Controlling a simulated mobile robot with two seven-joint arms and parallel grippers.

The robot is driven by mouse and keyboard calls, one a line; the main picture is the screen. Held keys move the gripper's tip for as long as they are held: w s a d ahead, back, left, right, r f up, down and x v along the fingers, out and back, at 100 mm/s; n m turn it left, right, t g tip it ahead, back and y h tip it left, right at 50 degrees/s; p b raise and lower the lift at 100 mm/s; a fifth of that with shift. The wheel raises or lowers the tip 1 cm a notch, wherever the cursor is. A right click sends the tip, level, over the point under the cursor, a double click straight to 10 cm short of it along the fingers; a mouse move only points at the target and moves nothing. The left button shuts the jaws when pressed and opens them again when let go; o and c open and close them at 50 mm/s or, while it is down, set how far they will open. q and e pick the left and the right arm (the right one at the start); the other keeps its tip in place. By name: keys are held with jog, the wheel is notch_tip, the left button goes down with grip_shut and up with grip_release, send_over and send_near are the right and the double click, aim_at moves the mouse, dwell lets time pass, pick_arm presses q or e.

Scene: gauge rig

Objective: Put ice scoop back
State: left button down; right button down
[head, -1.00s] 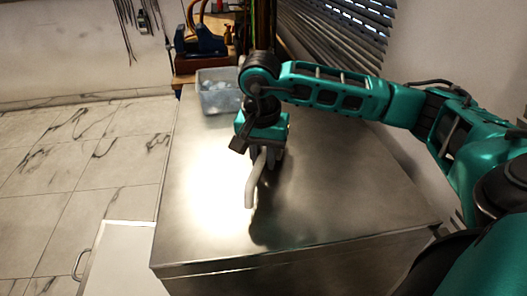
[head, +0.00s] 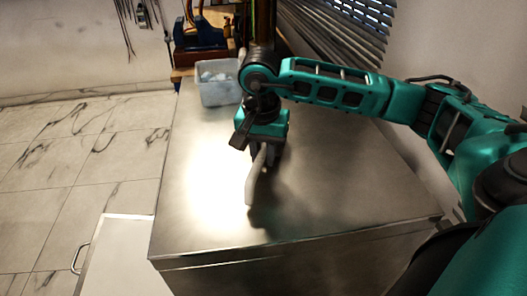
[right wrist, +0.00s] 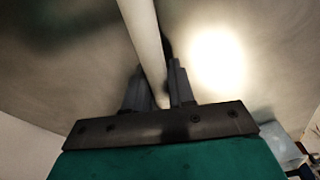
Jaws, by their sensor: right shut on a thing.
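The ice scoop (head: 251,189) shows as a pale, bent handle-like piece below my right gripper (head: 262,160), above the metal top. My right gripper is shut on it. In the right wrist view the pale rod (right wrist: 145,38) runs up from between the two dark fingers (right wrist: 159,92). The rest of the scoop is hidden behind the gripper or out of view. A grey, translucent bin (head: 219,90) with pale lumps like ice stands at the back left of the metal top. My left gripper is not in view.
The brushed-metal chest top (head: 330,205) is mostly bare, with a bright glare at left. Behind it, a wooden bench (head: 184,72) carries a blue vise (head: 203,43). Window blinds (head: 335,30) hang at back right. A white panel with a handle (head: 120,262) lies at lower left.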

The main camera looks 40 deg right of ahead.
jog(key=shift+f, duration=0.35)
jog(key=c, duration=0.9)
grip_release()
jog(key=shift+o, duration=0.2)
